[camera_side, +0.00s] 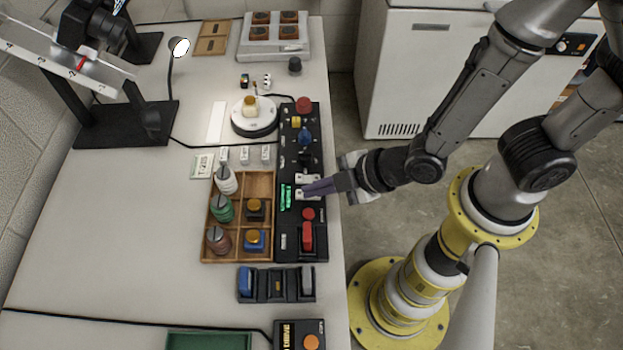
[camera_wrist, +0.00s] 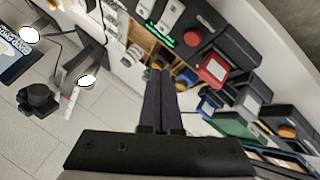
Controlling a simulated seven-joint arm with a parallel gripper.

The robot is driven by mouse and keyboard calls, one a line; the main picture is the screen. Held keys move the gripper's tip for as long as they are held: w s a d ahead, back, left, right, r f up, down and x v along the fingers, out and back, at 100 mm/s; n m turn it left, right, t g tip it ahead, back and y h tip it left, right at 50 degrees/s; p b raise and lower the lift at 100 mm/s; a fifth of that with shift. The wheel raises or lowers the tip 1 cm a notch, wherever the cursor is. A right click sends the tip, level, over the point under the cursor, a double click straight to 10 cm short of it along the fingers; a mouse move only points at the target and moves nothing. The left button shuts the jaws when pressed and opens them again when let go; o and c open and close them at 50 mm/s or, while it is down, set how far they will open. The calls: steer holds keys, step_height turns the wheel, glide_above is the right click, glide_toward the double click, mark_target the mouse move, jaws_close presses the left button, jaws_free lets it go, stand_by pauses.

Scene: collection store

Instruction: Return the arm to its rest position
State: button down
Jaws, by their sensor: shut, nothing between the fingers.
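My gripper (camera_side: 308,189) is shut and empty. In the side view its closed fingers reach left over the black control panel (camera_side: 290,240), close to a white switch plate on it. I cannot tell whether the fingertips touch the panel. In the wrist view my gripper (camera_wrist: 158,72) points up the picture with its two dark fingers together, and the panel (camera_wrist: 232,43) shows beyond them to the right. My arm comes in from its yellow-ringed base on the right of the side view.
A blue-and-grey block holder (camera_side: 277,299) lies in front. The table (camera_side: 110,240) is clear at left.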

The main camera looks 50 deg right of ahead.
steer(key=w+d+r+m+t+h, duration=0.15)
steer(key=w+d+r+m, duration=0.35)
steer(key=r, duration=0.6)
steer(key=w+d+r+m+t, duration=0.2)
steer(key=w+d+r, duration=0.1)
steer(key=d+r, duration=0.6)
steer(key=s+d+r+m+g+h, duration=0.1)
steer(key=s+d+r+m+h, duration=0.15)
steer(key=s+d+r, duration=0.4)
steer(key=s+f+m+g, duration=0.5)
steer(key=s+f, duration=0.1)
steer(key=s, duration=0.5)
steer(key=shift+s+d, duration=0.15)
steer(key=shift+d, duration=0.2)
